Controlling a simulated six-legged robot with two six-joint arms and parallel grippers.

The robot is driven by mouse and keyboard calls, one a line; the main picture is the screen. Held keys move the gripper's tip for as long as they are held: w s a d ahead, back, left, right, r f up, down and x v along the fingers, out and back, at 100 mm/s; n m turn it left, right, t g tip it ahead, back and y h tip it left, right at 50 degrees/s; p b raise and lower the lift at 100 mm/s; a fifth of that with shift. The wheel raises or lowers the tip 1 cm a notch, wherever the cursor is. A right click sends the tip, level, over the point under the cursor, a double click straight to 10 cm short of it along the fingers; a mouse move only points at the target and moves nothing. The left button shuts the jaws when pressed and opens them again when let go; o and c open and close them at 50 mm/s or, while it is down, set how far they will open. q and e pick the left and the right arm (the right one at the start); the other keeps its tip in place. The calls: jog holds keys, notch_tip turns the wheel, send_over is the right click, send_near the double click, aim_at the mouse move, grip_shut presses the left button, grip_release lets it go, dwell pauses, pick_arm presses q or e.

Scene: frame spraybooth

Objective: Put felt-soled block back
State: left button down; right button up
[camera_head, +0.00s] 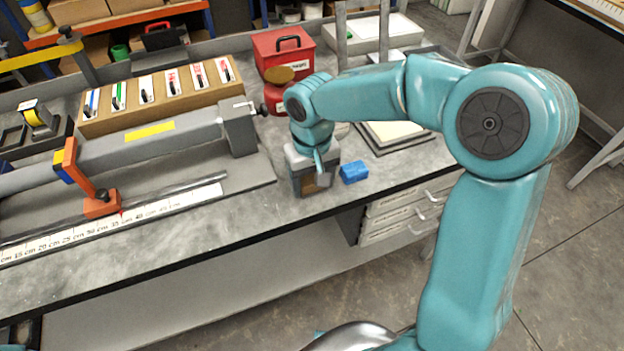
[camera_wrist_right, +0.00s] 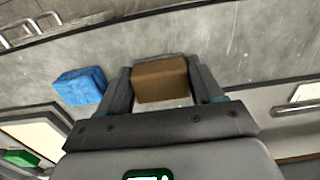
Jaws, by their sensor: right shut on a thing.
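My right gripper (camera_head: 313,184) points down over the front edge area of the grey bench, and its fingers are closed on a brown block. In the right wrist view the brown block (camera_wrist_right: 160,80) sits between the two fingers of my gripper (camera_wrist_right: 160,92). Its underside is hidden, so I cannot tell a felt sole or whether it touches the bench. In the head view only a little brown (camera_head: 315,182) of it shows. My left gripper is not in view.
A red toolbox (camera_head: 283,52) and a wooden rack (camera_head: 160,98) stand further back. A long ruler (camera_head: 150,210) lies left; bare bench lies in front of it.

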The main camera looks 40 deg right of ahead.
aim_at(313, 181)
jog(key=shift+s, duration=0.15)
jog(key=shift+f, duration=0.15)
jog(key=o, duration=0.9)
jog(key=shift+o, duration=0.2)
jog(key=shift+r, duration=0.55)
notch_tip(313, 181, up, 11)
jog(key=p, duration=0.1)
jog(key=shift+r, duration=0.2)
